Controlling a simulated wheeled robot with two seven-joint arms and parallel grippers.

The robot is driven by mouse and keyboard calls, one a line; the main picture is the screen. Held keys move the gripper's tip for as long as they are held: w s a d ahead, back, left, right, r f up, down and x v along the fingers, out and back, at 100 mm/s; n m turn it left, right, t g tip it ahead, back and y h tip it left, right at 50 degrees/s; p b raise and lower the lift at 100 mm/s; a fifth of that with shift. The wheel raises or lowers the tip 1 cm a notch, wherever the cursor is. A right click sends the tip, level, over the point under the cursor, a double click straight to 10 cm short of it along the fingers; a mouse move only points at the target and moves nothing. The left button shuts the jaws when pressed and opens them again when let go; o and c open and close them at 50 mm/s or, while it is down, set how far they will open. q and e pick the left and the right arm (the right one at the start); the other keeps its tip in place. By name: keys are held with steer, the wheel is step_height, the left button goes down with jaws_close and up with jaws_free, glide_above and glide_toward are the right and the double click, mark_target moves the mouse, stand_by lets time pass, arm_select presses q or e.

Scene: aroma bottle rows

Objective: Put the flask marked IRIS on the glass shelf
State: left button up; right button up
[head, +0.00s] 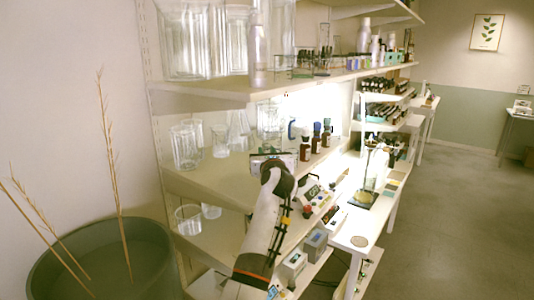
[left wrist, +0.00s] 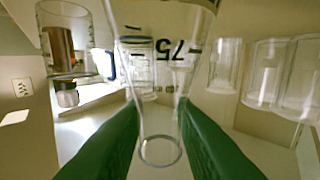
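My left gripper (head: 272,160) is over the middle shelf (head: 212,188), which bears clear glass vessels at its left. In the left wrist view, the green fingers of my left gripper (left wrist: 160,112) are closed around the narrow neck of a clear glass flask (left wrist: 160,60). The picture there is inverted: the flask's printed 75 is upside down and its round mouth is at the bottom. A pale label with dark letters is cut off at the top edge, and I cannot read IRIS on it. The flask's outline is unclear in the head view. My right gripper is out of view.
Glass beakers (head: 185,147) and a glass (head: 220,142) stand left of my gripper. Small brown bottles (head: 305,143) stand to its right. The upper shelf (head: 205,90) overhangs, with tall glass jars on it. Bare shelf shows between the glassware and my gripper.

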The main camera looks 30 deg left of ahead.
arm_select(q)
steer(key=o, duration=0.4)
steer(key=shift+f, duration=0.1)
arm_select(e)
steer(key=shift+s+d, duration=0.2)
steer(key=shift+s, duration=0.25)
arm_select(q)
steer(key=shift+s+d, duration=0.15)
steer(key=shift+b+v, duration=2.85)
steer(key=shift+v, duration=2.95)
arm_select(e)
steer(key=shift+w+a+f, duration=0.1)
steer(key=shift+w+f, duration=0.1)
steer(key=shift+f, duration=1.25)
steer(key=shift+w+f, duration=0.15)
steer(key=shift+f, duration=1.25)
